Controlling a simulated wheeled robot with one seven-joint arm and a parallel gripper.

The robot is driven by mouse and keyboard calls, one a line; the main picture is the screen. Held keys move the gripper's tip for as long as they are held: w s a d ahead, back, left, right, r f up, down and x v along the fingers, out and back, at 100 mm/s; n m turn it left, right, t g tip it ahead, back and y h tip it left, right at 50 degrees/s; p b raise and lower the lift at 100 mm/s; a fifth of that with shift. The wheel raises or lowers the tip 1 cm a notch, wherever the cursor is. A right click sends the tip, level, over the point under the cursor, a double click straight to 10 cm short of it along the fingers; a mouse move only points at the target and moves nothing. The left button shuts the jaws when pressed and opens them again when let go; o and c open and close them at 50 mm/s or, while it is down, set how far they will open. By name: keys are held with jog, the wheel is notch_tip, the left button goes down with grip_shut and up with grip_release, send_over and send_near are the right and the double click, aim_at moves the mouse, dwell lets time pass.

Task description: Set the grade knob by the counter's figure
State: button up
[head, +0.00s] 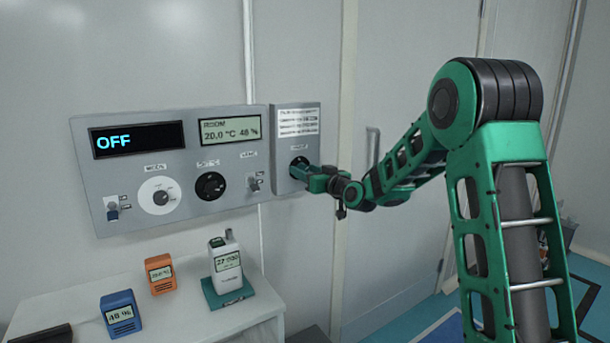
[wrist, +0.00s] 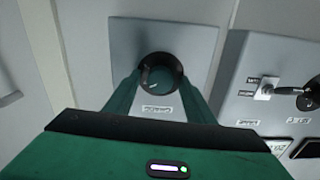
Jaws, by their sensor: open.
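The grade knob (wrist: 161,75) is a round black knob with a white pointer mark on a small grey wall box (head: 296,136). My gripper (wrist: 160,84) is at this box, its two green fingers on either side of the knob and open. I cannot tell whether the fingers touch it. In the head view my gripper (head: 308,170) partly covers the knob. The counter (head: 226,262) is a white handheld unit on a teal base on the bench. Its display seems to read about 27 000, but the digits are small.
A grey wall panel (head: 230,187) left of the box carries a display reading OFF (head: 138,140), a room display (head: 230,130), a white dial (head: 160,197), a black dial (head: 210,186) and switches. Orange (head: 160,273) and blue (head: 121,313) meters stand on the white bench (head: 185,318).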

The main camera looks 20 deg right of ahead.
jog(key=shift+c, duration=0.5)
jog(key=c, duration=1)
jog(key=shift+o, duration=0.2)
jog(key=shift+n, duration=0.4)
jog(key=n, duration=0.5)
jog(key=shift+n, duration=0.4)
jog(key=n, duration=0.5)
jog(key=shift+a+f, duration=0.15)
jog(key=shift+f, duration=0.05)
jog(key=shift+n, duration=0.3)
jog(key=o, duration=1.1)
jog(key=shift+c, duration=0.2)
